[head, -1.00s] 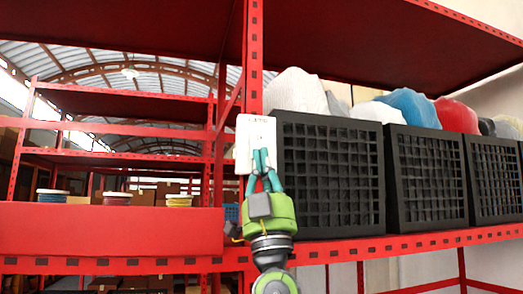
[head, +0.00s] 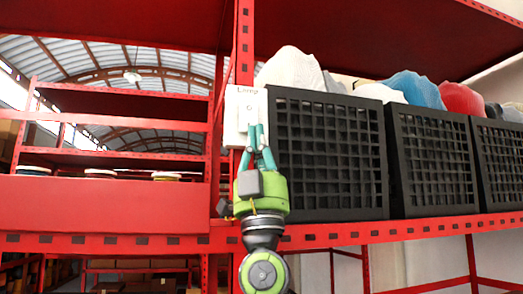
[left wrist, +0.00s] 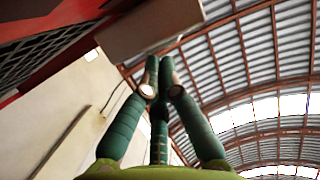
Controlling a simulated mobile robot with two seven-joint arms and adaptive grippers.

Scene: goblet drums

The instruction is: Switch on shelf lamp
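A white switch plate (head: 235,103) marked "Lamp" is fixed at the red shelf post, left of the first black crate. A small round button (head: 249,107) shows on its upper half. My left gripper (head: 254,127) is in front of the plate, pointing up, with its teal fingertips just below the button. The fingers look closed together with nothing between them. My right gripper is not in view.
Black mesh crates (head: 328,158) with cloth bundles stand on the red shelf (head: 360,230) to the right, the first close beside the plate. A red panel (head: 105,205) is on the left, with spools (head: 100,173) behind it. A ceiling lamp (head: 132,76) hangs far back.

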